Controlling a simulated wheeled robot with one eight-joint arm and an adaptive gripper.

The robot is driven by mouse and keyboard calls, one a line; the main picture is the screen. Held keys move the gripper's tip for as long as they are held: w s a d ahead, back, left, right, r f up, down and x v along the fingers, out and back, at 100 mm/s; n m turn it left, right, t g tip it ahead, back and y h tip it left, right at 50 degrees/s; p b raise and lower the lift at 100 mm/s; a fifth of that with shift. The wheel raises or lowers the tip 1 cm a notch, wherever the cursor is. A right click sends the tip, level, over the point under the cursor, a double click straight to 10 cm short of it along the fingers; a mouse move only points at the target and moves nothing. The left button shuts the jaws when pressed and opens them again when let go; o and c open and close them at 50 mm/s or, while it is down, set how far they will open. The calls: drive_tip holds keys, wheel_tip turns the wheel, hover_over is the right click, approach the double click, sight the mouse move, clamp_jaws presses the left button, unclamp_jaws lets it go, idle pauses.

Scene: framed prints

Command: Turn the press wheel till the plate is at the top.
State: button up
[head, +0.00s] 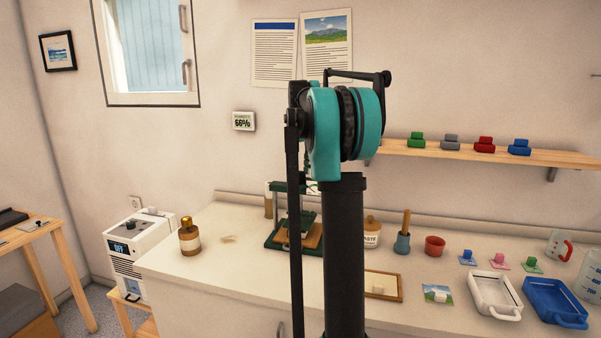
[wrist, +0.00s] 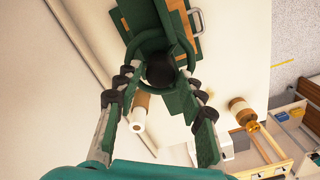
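The green press (head: 275,243) stands on the counter, partly hidden behind my arm in the head view. In the wrist view I look down on it: a green ring with a dark round hub, which looks like the press wheel (wrist: 178,45), lies at the fingertips. My gripper (wrist: 160,88) is open, one finger on each side of the hub, with no clear grip on the wheel. I cannot tell whether the fingers touch the ring. A wooden board (head: 313,238) shows low in the press. The plate's height is not clear.
A wooden frame (head: 400,288) and trays (head: 496,296) lie nearer the front.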

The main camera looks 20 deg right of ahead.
sight(301, 172)
wheel_tip(301, 172, up, 11)
drive_tip(key=shift+f, duration=0.15)
idle(0.6)
